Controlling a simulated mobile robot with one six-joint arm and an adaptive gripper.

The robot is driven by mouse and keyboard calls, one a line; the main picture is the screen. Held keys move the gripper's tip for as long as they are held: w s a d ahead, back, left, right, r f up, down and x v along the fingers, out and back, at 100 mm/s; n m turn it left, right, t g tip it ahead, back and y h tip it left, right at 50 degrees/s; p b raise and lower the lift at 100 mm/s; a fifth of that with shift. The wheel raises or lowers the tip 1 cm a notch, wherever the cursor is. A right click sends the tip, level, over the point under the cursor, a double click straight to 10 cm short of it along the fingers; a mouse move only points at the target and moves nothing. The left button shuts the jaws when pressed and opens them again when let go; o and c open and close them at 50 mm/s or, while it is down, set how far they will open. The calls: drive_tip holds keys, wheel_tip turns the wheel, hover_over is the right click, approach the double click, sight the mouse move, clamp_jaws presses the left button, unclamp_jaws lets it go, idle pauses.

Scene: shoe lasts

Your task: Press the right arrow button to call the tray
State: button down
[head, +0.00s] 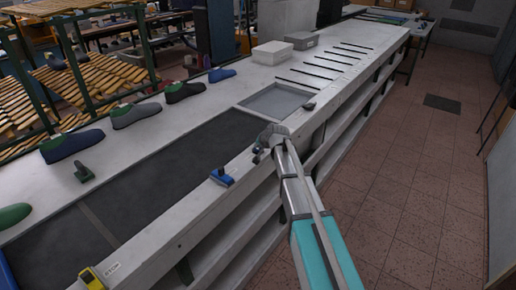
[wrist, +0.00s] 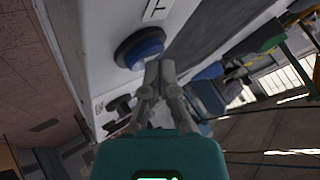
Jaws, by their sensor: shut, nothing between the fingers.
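My gripper (head: 260,153) is over the front edge of the long bench in the head view, with its arm coming from the lower right. In the wrist view my gripper (wrist: 160,65) has its two fingertips together, with nothing held. A round blue button (wrist: 145,47) in a black ring is just beyond and left of the fingertips. A white label with a dark mark (wrist: 157,8) is above it; I cannot read the mark as an arrow. I cannot tell whether the fingertips touch the button. A dark knob (wrist: 119,105) sits lower left.
In the head view a blue device (head: 222,177) and a yellow one (head: 91,278) sit on the bench front edge. A dark piece (head: 308,106) is beyond my gripper. Shoe lasts (head: 136,115) line the back of the dark belt (head: 150,180). The tiled floor (head: 400,200) at right is clear.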

drive_tip(key=shift+r+p, duration=0.65)
drive_tip(key=shift+r, duration=0.1)
wheel_tip(320, 180, up, 5)
drive_tip(key=p, duration=0.5)
drive_tip(key=shift+s, duration=0.1)
idle(0.6)
drive_tip(key=s+d+f+n+g+h, duration=0.1)
drive_tip(key=s+d+f+g, duration=0.1)
drive_tip(key=s, duration=0.9)
drive_tip(key=s+d+f+n+g+h, duration=0.1)
drive_tip(key=s+d+g, duration=0.2)
drive_tip(key=s, duration=0.9)
drive_tip(key=s+d+f+n+g+h, duration=0.1)
drive_tip(key=s+d+f+n+g, duration=0.1)
drive_tip(key=s+d, duration=0.4)
drive_tip(key=s+g, duration=0.1)
drive_tip(key=s, duration=0.4)
drive_tip(key=shift+s+f+h, duration=0.3)
drive_tip(key=shift+f+h, duration=0.05)
drive_tip(key=shift+h, duration=0.05)
idle(2.0)
